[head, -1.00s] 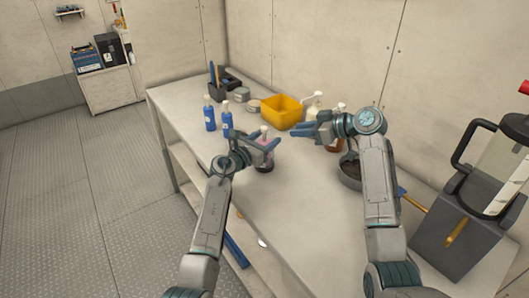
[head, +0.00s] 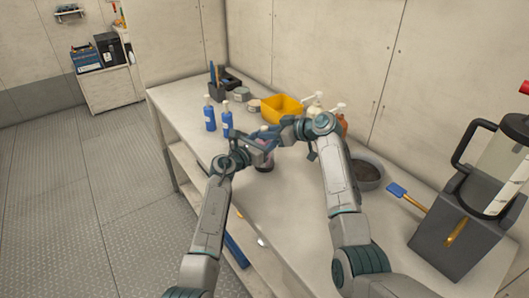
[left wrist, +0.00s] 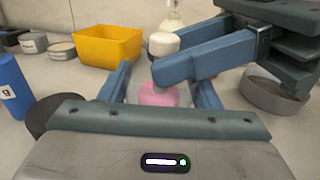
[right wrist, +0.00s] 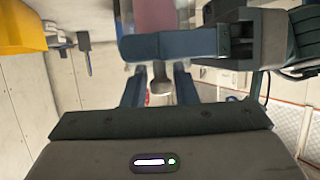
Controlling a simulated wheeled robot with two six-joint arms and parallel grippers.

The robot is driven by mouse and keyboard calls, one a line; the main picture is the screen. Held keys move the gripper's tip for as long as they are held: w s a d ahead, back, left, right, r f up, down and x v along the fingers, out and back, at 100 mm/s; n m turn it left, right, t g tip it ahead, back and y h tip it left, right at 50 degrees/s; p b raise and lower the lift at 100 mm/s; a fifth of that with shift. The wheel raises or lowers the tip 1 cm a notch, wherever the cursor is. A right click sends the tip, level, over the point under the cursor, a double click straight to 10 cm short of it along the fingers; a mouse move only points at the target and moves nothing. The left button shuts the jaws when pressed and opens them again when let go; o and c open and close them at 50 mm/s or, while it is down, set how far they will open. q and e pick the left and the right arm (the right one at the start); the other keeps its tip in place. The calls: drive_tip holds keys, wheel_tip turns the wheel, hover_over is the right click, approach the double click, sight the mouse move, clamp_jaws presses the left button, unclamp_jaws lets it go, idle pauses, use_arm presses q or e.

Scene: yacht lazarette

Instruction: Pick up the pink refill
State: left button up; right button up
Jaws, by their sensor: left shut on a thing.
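The pink refill (head: 266,164) is a bottle with pink contents and a pale cap. It is at the table's middle, partly hidden by my grippers. I cannot tell whether its base touches the table. My left gripper (head: 258,147) is shut on its body; the pink shows between the fingers in the left wrist view (left wrist: 158,95). My right gripper (head: 275,134) is at the cap (left wrist: 163,43). In the right wrist view its open fingers (right wrist: 161,85) stand either side of the cap, with gaps visible.
Two blue bottles (head: 210,118) stand left of the refill. A yellow bin (head: 282,109), pump bottles (head: 316,106) and tins are behind. A grey bowl (head: 367,176), a blue brush (head: 397,190) and a dispenser (head: 460,235) are right. The table's front middle is clear.

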clamp_jaws()
wheel_tip(320, 180, up, 18)
idle(0.7)
use_arm(q)
drive_tip(key=o, duration=1.2)
use_arm(e)
drive_tip(key=shift+w, duration=0.1)
use_arm(q)
drive_tip(key=shift+o, duration=0.2)
